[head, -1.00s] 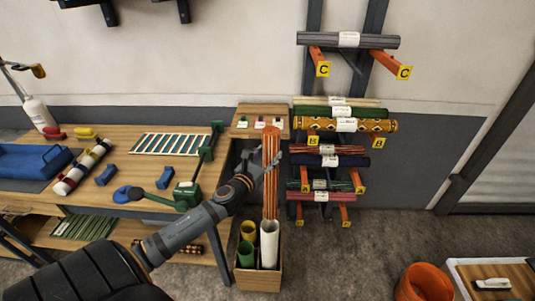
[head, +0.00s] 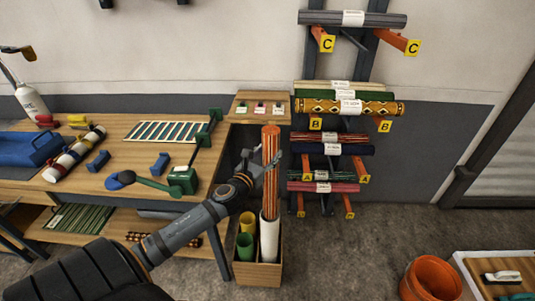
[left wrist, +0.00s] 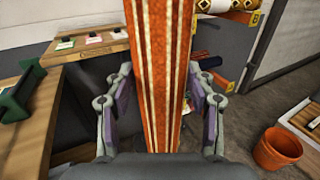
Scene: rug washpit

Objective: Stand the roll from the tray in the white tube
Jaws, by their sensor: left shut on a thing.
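The roll (head: 271,175) is orange-red with pale stripes and stands nearly upright over the white tube (head: 269,240). Its lower end meets the tube's mouth and appears to be inside; how deep it sits is hidden. The white tube stands in a wooden box beside a yellow and a green tube. My left gripper (head: 250,162) is shut on the roll at mid-height. In the left wrist view the roll (left wrist: 160,75) rises between the two fingers of the gripper (left wrist: 160,115). My right gripper is not in view.
The wooden box (head: 257,276) stands against the workbench (head: 140,150). A wall rack with labelled rolls (head: 335,175) is close on the right. An orange bucket (head: 430,280) and a tray with a brush (head: 490,263) are at lower right. Floor between is clear.

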